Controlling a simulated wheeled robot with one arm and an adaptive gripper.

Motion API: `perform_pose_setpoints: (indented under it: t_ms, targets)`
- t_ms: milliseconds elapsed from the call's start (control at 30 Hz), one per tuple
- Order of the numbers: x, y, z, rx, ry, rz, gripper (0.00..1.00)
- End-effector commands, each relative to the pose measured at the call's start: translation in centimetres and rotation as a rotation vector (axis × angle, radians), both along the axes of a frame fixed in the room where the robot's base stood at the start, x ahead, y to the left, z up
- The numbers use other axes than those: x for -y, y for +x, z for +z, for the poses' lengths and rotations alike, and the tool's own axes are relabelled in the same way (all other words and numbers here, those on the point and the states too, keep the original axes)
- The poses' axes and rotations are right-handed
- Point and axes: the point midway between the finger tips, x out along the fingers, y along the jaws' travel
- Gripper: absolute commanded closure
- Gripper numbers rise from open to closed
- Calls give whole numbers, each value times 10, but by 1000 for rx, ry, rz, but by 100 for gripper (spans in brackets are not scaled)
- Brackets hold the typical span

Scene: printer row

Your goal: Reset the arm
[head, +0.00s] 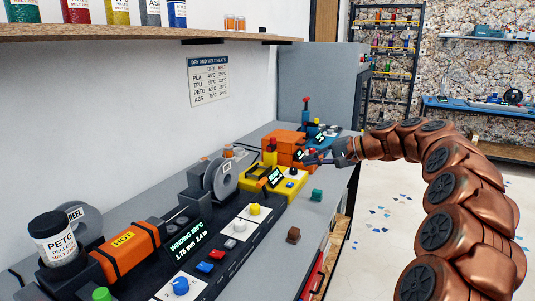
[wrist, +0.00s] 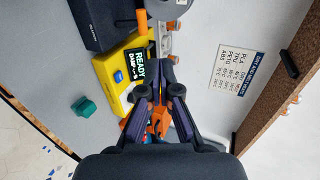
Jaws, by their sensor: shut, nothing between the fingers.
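My copper-coloured arm curves in from the right of the head view. It reaches over the bench to my gripper (head: 318,158), which hangs in front of the orange machine (head: 285,150). In the wrist view my gripper (wrist: 165,72) has its fingers together, with nothing between them. The yellow machine (wrist: 112,72) lies to the left of the fingertips there, its screen reading READY. Part of the orange machine shows behind the fingers. In the head view the yellow machine (head: 290,187) is nearer than the gripper.
A black winding unit (head: 225,248) with buttons and knobs fills the near bench. A PETG jar (head: 53,240) stands at its left end. A shelf (head: 150,32) overhangs. Open floor lies right.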

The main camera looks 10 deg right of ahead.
Motion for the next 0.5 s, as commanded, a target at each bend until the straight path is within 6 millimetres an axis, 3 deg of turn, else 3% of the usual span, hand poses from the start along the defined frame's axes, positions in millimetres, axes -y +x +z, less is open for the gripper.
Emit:
perform_pose_setpoints:
  t_ms: [267,500]
  targets:
    - [-2,-1,0,-2,-1,3,100]
    - [-57,-34,-9,-53,-68,109,100]
